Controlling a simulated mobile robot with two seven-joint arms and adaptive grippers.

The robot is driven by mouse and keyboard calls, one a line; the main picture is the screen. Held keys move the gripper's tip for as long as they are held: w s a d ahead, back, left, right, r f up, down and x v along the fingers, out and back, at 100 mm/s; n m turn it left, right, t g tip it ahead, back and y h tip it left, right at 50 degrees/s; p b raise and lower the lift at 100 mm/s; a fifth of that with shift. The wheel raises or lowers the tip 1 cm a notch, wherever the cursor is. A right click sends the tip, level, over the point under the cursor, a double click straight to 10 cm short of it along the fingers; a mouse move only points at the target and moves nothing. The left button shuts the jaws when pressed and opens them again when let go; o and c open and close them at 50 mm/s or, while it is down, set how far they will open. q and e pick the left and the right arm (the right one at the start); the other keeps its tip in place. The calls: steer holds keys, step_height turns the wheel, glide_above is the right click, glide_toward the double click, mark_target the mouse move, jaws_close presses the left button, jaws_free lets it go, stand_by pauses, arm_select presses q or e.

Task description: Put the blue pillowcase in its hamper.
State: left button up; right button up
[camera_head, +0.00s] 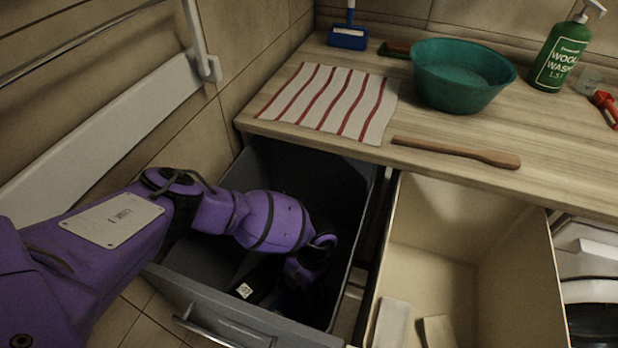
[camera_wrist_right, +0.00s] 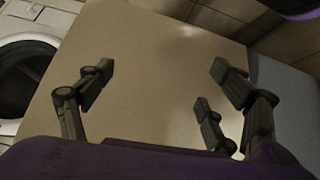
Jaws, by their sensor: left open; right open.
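No blue pillowcase can be made out in either view. A dark grey pull-out hamper (camera_head: 235,318) stands open under the counter at the left. My left arm reaches down into it, and my left gripper (camera_head: 285,302), dark and partly in shadow, is open low inside. The arm hides part of the hamper's inside. A cream hamper (camera_head: 510,270) stands open to its right. My right gripper (camera_wrist_right: 155,105) shows in the right wrist view, its fingers spread wide with nothing between them, in front of a plain cream surface.
The wooden counter (camera_head: 560,150) holds a striped cloth (camera_head: 330,102), a teal basin (camera_head: 460,85), a wooden paddle (camera_head: 455,152) and a green wash bottle (camera_head: 560,55). A white washing machine (camera_head: 595,265) is at the right. Pale flat pieces (camera_head: 392,322) show low in the cream hamper.

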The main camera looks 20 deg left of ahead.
arm_select(q)
steer(key=p+v, duration=0.3)
steer(key=v, duration=0.4)
steer(key=shift+p+v, duration=0.9)
steer(key=shift+v, duration=1.65)
arm_select(e)
steer(key=shift+w+d+r, duration=0.1)
steer(key=shift+w+r, duration=0.15)
steer(key=shift+r, duration=0.6)
steer(key=shift+w+a+r, duration=0.1)
steer(key=shift+w+r, duration=0.15)
steer(key=shift+r, duration=0.55)
steer(key=shift+w+d+r, duration=0.1)
steer(key=shift+w+r, duration=0.15)
steer(key=shift+r, duration=0.6)
steer(key=shift+w, duration=0.15)
